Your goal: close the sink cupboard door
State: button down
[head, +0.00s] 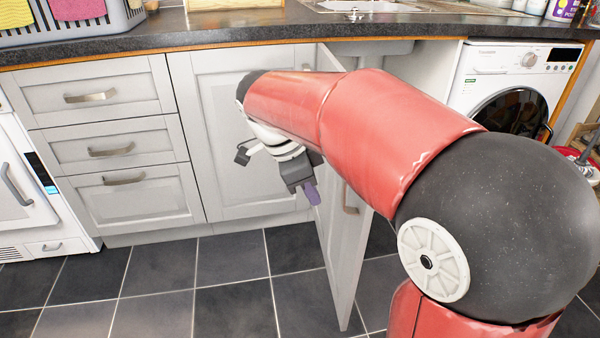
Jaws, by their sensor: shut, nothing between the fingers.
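The open cupboard is mostly hidden behind my arm.
A closed cupboard door (235,150) and drawers (110,147) are left of the opening. A washing machine (515,85) stands to the right. A grey basket (75,25) sits on the dark worktop (190,35). The tiled floor (180,285) is clear at the front left.

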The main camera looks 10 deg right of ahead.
aim_at(341, 207)
jog(key=shift+s+d+r, duration=0.15)
jog(key=shift+d, duration=1.75)
jog(key=shift+d, duration=0.1)
